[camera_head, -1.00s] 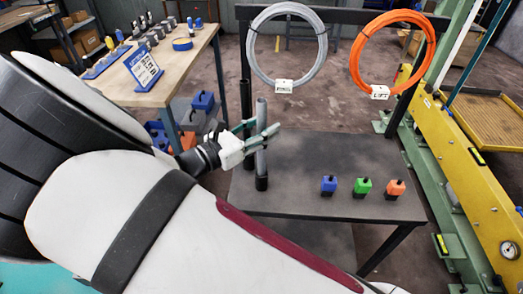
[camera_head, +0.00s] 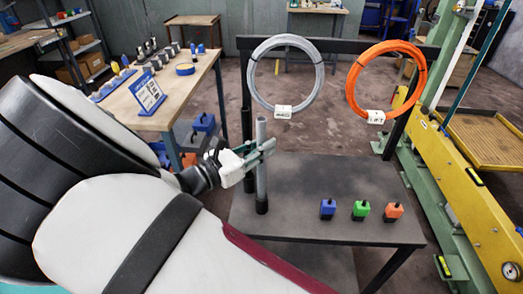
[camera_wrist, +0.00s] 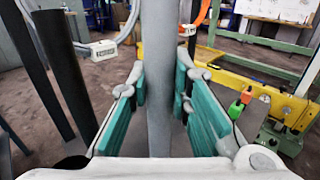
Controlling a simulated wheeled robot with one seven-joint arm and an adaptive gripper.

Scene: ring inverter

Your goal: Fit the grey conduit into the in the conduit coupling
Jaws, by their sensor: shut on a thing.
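The grey conduit (camera_head: 261,135) is an upright tube near the table's left edge. Its lower end meets a short black coupling (camera_head: 262,206) on the dark table; I cannot tell how deep it sits. In the wrist view, the conduit (camera_wrist: 159,50) stands between the teal finger pads of my gripper (camera_wrist: 160,108). Its lower end is hidden there.
A black post (camera_head: 247,125) stands just behind the conduit. A grey coil (camera_head: 317,70) and an orange coil (camera_head: 420,75) hang from the black rack. Blue (camera_head: 327,208), green (camera_head: 361,209) and orange (camera_head: 394,211) blocks sit on the right. The table's middle (camera_head: 310,180) is clear.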

